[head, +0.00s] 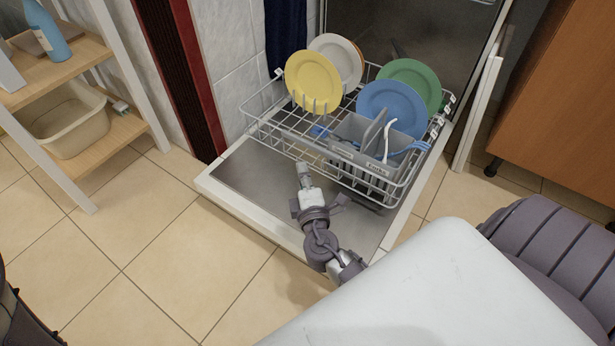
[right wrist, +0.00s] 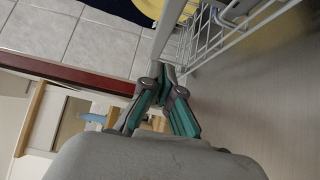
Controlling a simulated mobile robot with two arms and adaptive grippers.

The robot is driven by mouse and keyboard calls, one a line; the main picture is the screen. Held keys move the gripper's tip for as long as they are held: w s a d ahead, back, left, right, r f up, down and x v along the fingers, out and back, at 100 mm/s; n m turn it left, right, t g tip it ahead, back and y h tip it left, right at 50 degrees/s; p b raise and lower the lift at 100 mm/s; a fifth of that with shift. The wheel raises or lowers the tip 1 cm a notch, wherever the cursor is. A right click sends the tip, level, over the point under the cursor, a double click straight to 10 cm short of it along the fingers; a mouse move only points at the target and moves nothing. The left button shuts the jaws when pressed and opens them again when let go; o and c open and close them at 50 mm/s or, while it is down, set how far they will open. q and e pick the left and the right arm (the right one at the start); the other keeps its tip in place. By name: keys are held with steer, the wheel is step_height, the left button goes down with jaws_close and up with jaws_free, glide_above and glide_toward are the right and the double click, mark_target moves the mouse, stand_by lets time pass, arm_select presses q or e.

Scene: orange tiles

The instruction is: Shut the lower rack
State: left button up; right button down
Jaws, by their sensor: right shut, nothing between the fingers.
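The lower rack (head: 300,139) is a grey wire rack pulled out over the open dishwasher door (head: 245,183). It holds a yellow plate (head: 312,80), a white plate (head: 338,57), a blue plate (head: 392,106), a green plate (head: 411,79) and a grey cutlery basket (head: 360,160). My right gripper (head: 303,170) is shut and empty, above the door at the rack's front side. In the right wrist view its fingertips (right wrist: 166,78) are close to the rack's wires (right wrist: 205,45); I cannot tell whether they touch. My left gripper is not in view.
The dishwasher interior (head: 390,30) is open behind the rack. A wooden shelf (head: 85,140) with a beige tub (head: 75,125) and a blue bottle (head: 48,35) stands at the left. A wooden cabinet (head: 560,100) is at the right. The tiled floor (head: 150,255) at the left front is clear.

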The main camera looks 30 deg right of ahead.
mark_target(309, 148)
steer(key=shift+w+d+b, duration=0.1)
steer(key=shift+w+d, duration=0.25)
steer(key=shift+d, duration=0.3)
steer(key=shift+w+d+b, duration=0.1)
steer(key=shift+w+d, duration=0.3)
steer(key=shift+d, duration=0.3)
steer(key=shift+w+d+b, duration=0.1)
steer(key=shift+w+d, duration=0.25)
steer(key=shift+d, duration=0.3)
